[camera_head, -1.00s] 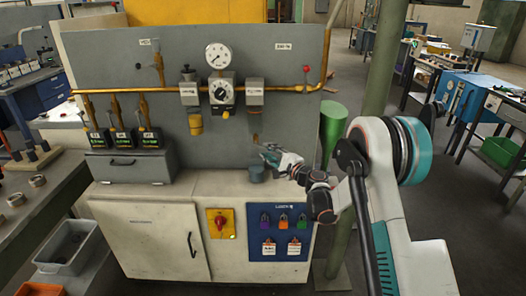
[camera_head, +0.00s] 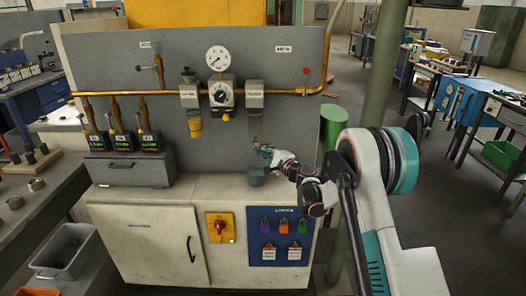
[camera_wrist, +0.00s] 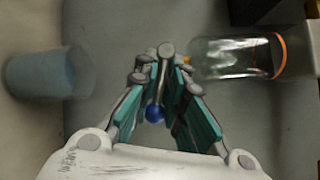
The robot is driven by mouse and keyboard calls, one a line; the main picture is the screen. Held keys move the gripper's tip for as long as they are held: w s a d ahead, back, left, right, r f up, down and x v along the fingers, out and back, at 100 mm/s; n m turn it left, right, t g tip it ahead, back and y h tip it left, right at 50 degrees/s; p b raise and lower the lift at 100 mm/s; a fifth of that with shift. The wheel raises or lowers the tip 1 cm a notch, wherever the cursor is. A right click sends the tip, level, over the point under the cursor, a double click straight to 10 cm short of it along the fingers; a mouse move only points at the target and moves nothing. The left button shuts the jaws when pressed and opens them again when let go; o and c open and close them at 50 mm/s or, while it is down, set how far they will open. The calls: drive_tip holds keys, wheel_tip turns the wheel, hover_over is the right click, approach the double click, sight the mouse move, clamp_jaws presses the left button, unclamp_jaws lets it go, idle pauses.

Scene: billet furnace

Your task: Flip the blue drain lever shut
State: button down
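My gripper (camera_head: 264,153) is at the front of the grey panel (camera_head: 290,130), below the right-hand unit on the brass pipe. In the wrist view my gripper (camera_wrist: 165,75) has its two teal fingers apart with a narrow gap. A blue ball-shaped knob (camera_wrist: 155,113), seemingly the drain lever's end, shows between the fingers. It is nearer the left finger; I cannot tell whether they touch. A grey round-ended rod (camera_wrist: 166,50) shows at the fingertips.
A clear bowl (camera_wrist: 235,57) with an orange ring lies close right of the fingers in the wrist view. A blue-grey cup (camera_wrist: 45,75) is at left; it stands on the cabinet top below my gripper (camera_head: 257,177).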

drive_tip(key=shift+r, duration=0.1)
drive_tip(key=shift+r+n+g+h+p, duration=0.4)
drive_tip(key=shift+n+g+p, duration=0.1)
drive_tip(key=shift+n+p, duration=0.35)
drive_tip(key=shift+d+n+g+h+p, duration=0.1)
drive_tip(key=shift+n+g+h+p, duration=0.2)
drive_tip(key=shift+n, duration=0.05)
drive_tip(key=c, duration=1.8)
unclamp_jaws()
drive_tip(key=shift+s, duration=0.1)
drive_tip(key=v, duration=1.1)
drive_tip(key=shift+s+d, duration=0.25)
drive_tip(key=shift+s, duration=0.1)
